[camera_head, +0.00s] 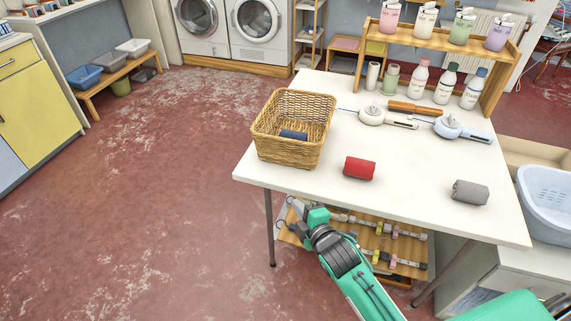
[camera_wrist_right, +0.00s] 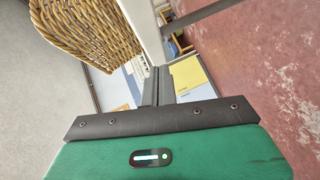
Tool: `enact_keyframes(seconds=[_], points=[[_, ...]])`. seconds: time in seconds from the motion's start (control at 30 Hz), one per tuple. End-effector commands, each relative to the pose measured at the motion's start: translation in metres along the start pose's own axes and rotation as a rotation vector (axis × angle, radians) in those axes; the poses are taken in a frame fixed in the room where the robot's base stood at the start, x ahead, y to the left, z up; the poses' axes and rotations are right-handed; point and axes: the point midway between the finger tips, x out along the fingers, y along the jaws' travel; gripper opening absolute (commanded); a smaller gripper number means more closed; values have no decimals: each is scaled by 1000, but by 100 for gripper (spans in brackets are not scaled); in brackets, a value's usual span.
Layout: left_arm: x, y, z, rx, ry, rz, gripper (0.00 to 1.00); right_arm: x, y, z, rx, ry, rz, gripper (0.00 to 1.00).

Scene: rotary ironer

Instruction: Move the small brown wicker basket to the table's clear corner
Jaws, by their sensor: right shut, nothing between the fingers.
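The small brown wicker basket (camera_head: 290,150) stands upright near the left edge of the white table (camera_head: 412,200), with a dark blue rolled cloth (camera_head: 293,135) inside. My right gripper (camera_head: 298,208) is below and in front of the basket, by the table's front edge and apart from the basket. In the right wrist view its fingers (camera_wrist_right: 157,78) are together and empty. The basket (camera_wrist_right: 88,30) shows there at upper left, beside the fingers. My left gripper is not in view.
A red roll (camera_head: 359,168) and a grey roll (camera_head: 470,192) lie on the table. Behind are irons (camera_head: 448,127), bottles (camera_head: 419,78) and a wooden rack (camera_head: 425,34). The front right table corner is bare. A light blue tub (camera_head: 547,200) stands right of the table.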

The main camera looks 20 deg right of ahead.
Motion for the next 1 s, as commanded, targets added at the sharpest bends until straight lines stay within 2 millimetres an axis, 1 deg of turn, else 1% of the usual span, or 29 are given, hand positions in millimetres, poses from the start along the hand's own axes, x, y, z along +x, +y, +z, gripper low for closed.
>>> enact_keyframes(seconds=[0.03,0.1,0.2,0.3,0.4,0.47,0.57,1.0], points=[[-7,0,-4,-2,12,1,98,-6,20,-7,-50,17,57,0],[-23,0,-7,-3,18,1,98,-16,48,-16,-111,31,117,0],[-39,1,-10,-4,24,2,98,-28,75,-25,-172,40,174,0],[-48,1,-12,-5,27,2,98,-34,89,-29,-202,43,203,0],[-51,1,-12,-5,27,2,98,-33,94,-31,-210,44,211,0],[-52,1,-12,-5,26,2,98,-27,95,-31,-210,43,211,0],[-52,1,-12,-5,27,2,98,-14,98,-32,-208,43,211,0],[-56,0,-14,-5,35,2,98,65,113,-37,-205,44,209,0]])
